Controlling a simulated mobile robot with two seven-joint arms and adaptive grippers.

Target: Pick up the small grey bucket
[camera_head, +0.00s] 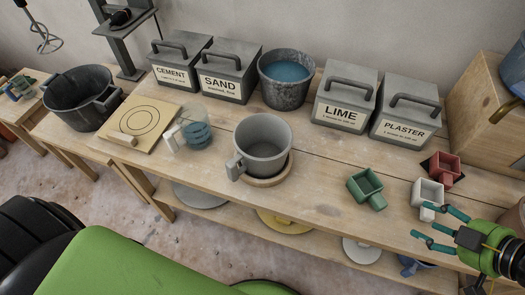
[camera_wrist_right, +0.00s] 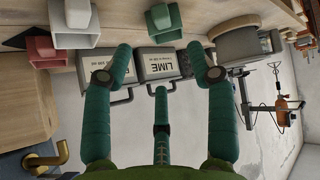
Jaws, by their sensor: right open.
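The small grey bucket (camera_head: 262,140) stands upright and looks empty on a round wooden base (camera_head: 268,181) near the middle of the bench. Its block-like handle (camera_head: 236,168) points to the front left. My right gripper (camera_head: 434,224) is at the lower right, well apart from the bucket, with its teal fingers spread and nothing between them. In the right wrist view the open fingers (camera_wrist_right: 160,68) point toward the bench and the back-wall boxes. My left gripper is not in view.
Green (camera_head: 366,187), white (camera_head: 428,195) and red (camera_head: 441,167) scoops lie between bucket and right gripper. Behind stand labelled boxes (camera_head: 345,98) and a bucket of blue liquid (camera_head: 286,80). Left are a glass (camera_head: 196,130), a board (camera_head: 140,122) and a large dark bucket (camera_head: 82,98).

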